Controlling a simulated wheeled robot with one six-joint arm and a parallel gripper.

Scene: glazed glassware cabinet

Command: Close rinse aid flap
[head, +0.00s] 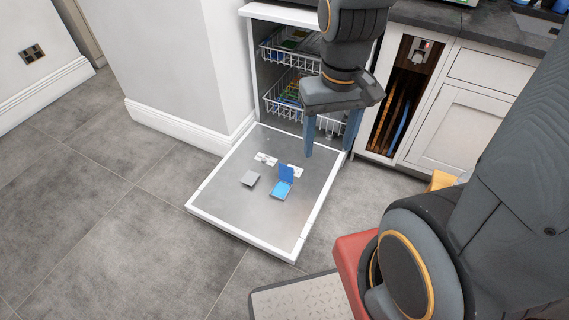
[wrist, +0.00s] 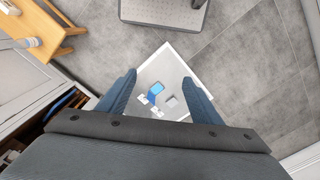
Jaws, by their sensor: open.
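The dishwasher door (head: 222,195) lies folded down, its inner face up. On it is a blue dispenser with its blue flap (head: 286,171) standing raised at the back edge of its blue base (head: 281,190). A separate grey square lid (head: 250,179) sits to its left. My gripper (head: 328,152) is open and empty, fingers pointing down, above the door and up to the right of the flap, apart from it. In the wrist view the blue dispenser (wrist: 156,90) and grey lid (wrist: 171,101) show between and beyond the fingers of my gripper (wrist: 158,77).
The dishwasher's wire racks (head: 285,94) hold items behind the door. An open cabinet slot with upright boards (head: 395,105) is at the right. A wooden stool or table (wrist: 38,28) shows in the wrist view. The floor left of the door is clear.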

